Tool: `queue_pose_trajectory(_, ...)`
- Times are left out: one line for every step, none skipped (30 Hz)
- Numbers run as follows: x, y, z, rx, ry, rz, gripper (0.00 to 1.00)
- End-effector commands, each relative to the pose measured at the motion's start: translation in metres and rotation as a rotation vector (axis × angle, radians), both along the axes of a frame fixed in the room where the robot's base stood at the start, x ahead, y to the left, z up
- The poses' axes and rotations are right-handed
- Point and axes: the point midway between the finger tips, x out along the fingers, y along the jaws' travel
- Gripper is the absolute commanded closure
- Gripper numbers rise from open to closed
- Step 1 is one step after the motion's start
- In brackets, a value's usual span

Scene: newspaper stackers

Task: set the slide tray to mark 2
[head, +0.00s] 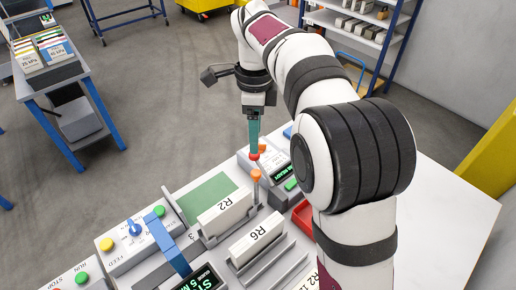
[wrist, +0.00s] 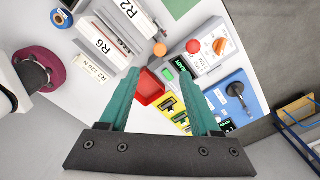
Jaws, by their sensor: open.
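My gripper (head: 254,135) has teal fingers and hangs over the far end of the bench in the head view. In the wrist view my gripper (wrist: 161,78) is open, with nothing between its fingers. A grey tray-like holder (head: 211,241) carries a white block marked R2 (head: 226,212); a dark 3 shows just left of it. I cannot tell for sure whether this holder is the slide tray. No mark 2 is readable. A second white block marked R6 (head: 257,241) stands in a grey rack nearer the camera. R6 (wrist: 104,45) also shows in the wrist view.
A control box with a blue knob (head: 134,229) and a blue arch (head: 168,240) stand at left. Orange-topped posts (head: 256,175) rise near my gripper. A red bin (wrist: 150,88), yellow box (wrist: 172,105) and blue lever box (wrist: 238,95) crowd the bench. White tabletop (head: 452,205) is clear at right.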

Motion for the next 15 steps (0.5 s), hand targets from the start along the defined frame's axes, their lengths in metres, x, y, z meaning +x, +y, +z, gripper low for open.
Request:
queue_pose_trajectory(-0.001, -0.001, -0.015, -0.003, 0.006, 0.001, 0.36)
queue_pose_trajectory(-0.002, -0.001, -0.024, -0.001, 0.006, 0.000, 0.36)
queue_pose_trajectory(-0.001, -0.001, -0.037, -0.002, 0.006, 0.001, 0.36)
queue_pose_trajectory(-0.001, -0.001, -0.046, -0.002, 0.006, 0.000, 0.36)
queue_pose_trajectory(-0.001, -0.001, -0.055, -0.001, 0.005, 0.001, 0.36)
queue_pose_trajectory(-0.001, -0.001, -0.067, -0.002, 0.005, 0.001, 0.36)
queue_pose_trajectory(-0.001, -0.001, -0.075, -0.001, 0.005, 0.001, 0.36)
queue_pose_trajectory(-0.001, -0.001, -0.083, -0.001, 0.004, 0.002, 0.36)
queue_pose_trajectory(-0.001, -0.001, -0.092, -0.001, 0.004, 0.001, 0.36)
queue_pose_trajectory(-0.001, -0.001, -0.098, 0.000, 0.003, 0.001, 0.36)
queue_pose_trajectory(-0.001, -0.001, -0.104, 0.000, 0.003, 0.001, 0.36)
queue_pose_trajectory(-0.001, -0.001, -0.110, 0.000, 0.003, 0.001, 0.36)
queue_pose_trajectory(0.000, -0.001, -0.114, 0.000, 0.001, 0.001, 0.36)
queue_pose_trajectory(0.000, -0.001, -0.117, 0.000, 0.001, 0.001, 0.36)
queue_pose_trajectory(0.000, -0.001, -0.120, 0.001, 0.000, 0.002, 0.36)
